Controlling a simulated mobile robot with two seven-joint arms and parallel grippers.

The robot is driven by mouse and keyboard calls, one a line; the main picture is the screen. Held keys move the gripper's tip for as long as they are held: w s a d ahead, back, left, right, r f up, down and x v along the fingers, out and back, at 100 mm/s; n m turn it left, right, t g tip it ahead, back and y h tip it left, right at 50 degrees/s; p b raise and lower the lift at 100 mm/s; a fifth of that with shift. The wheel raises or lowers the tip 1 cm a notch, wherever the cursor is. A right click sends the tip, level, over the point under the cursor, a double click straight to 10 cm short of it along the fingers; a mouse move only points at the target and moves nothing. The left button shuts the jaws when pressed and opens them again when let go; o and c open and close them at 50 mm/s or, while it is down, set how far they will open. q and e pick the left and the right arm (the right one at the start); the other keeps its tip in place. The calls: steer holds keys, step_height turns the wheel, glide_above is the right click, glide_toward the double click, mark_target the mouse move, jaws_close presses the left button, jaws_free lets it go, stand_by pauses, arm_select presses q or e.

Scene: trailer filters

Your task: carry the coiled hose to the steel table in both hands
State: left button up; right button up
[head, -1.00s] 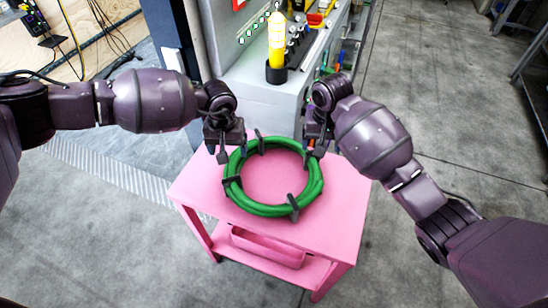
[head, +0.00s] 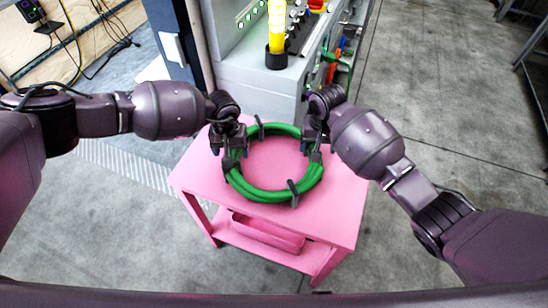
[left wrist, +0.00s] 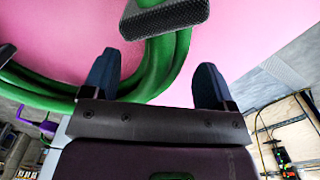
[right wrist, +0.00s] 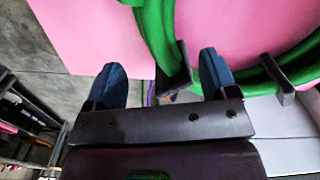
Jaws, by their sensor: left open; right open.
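The green coiled hose (head: 266,195), bound with dark straps, lies flat on the pink cart's top (head: 340,205). My left gripper (head: 234,152) is open at the coil's left side. In the left wrist view, the hose (left wrist: 160,70) passes between its spread fingers, beside a dark strap. My right gripper (head: 313,150) is open at the coil's right side. In the right wrist view, the hose (right wrist: 156,30) and a strap lie between and just beyond its fingers. The grippers hide parts of the coil. I cannot tell whether the fingers touch it.
A grey cabinet (head: 255,85) with a yellow lamp (head: 276,35) stands just behind the cart. A grey metal table or rack (head: 535,70) is at the right edge; I cannot tell if it is the steel table. Open concrete floor (head: 440,110) lies to the right.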

arm_select(q)
steer(key=shift+f, duration=1.7)
arm_select(e)
steer(key=shift+f, duration=1.75)
arm_select(q)
jaws_close()
arm_select(e)
jaws_close()
steer(key=shift+r, duration=0.1)
